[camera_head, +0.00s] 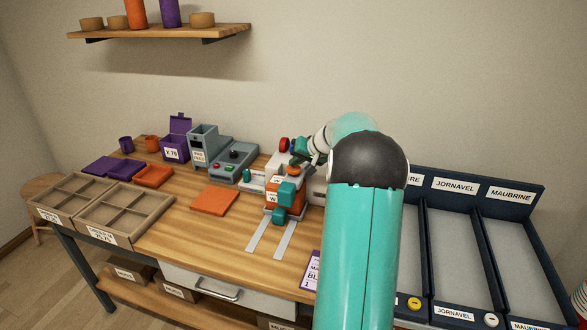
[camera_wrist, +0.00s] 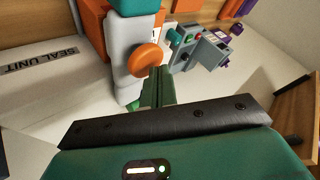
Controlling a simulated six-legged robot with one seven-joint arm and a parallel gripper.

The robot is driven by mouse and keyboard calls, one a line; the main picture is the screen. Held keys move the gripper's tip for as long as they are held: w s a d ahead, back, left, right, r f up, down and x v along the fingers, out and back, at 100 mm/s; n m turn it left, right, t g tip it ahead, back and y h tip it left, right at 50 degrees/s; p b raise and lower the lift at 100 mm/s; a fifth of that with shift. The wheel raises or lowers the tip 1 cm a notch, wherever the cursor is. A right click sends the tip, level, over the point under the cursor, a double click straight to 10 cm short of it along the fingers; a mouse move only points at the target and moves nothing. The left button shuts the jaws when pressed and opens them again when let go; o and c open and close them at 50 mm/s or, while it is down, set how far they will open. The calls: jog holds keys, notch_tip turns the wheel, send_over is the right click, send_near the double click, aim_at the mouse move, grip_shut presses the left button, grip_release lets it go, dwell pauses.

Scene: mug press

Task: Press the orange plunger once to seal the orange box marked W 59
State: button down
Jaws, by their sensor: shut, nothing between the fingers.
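The orange box (camera_head: 271,197) with a white label starting "W" stands in the seal unit at the middle of the bench, with teal blocks in front of it. The orange plunger (camera_wrist: 148,59) shows in the wrist view as a round knob beside a grey and teal post. My gripper (camera_wrist: 158,78) is shut and empty, its fingertips right at the knob's lower right edge; I cannot tell whether they touch. In the head view my gripper (camera_head: 301,160) is small, above and behind the box, and the plunger there is hard to make out.
A grey machine (camera_head: 232,161) with coloured buttons and a purple open box (camera_head: 175,146) stand to the left. An orange flat sheet (camera_head: 214,200) lies on the bench. Wooden divided trays (camera_head: 125,214) are at far left. Dark blue labelled bins (camera_head: 456,245) are at right.

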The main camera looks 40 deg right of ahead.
aim_at(296, 169)
jog(key=shift+r, duration=0.15)
jog(key=shift+r, duration=2.45)
jog(key=s+a+r+n+g, duration=0.1)
jog(key=s+a+r+n, duration=0.2)
jog(key=a, duration=1.2)
jog(key=s+a+r+n+g, duration=0.15)
jog(key=a+r, duration=0.25)
jog(key=a, duration=1.2)
jog(key=s+a+f+n, duration=0.2)
jog(key=s+a, duration=0.6)
jog(key=s, duration=0.3)
jog(key=s+a+f+n+g, duration=0.1)
jog(key=s+a+f+n, duration=0.1)
jog(key=s+a, duration=0.6)
jog(key=s+f, duration=0.1)
jog(key=s, duration=0.2)
jog(key=shift+a, duration=0.25)
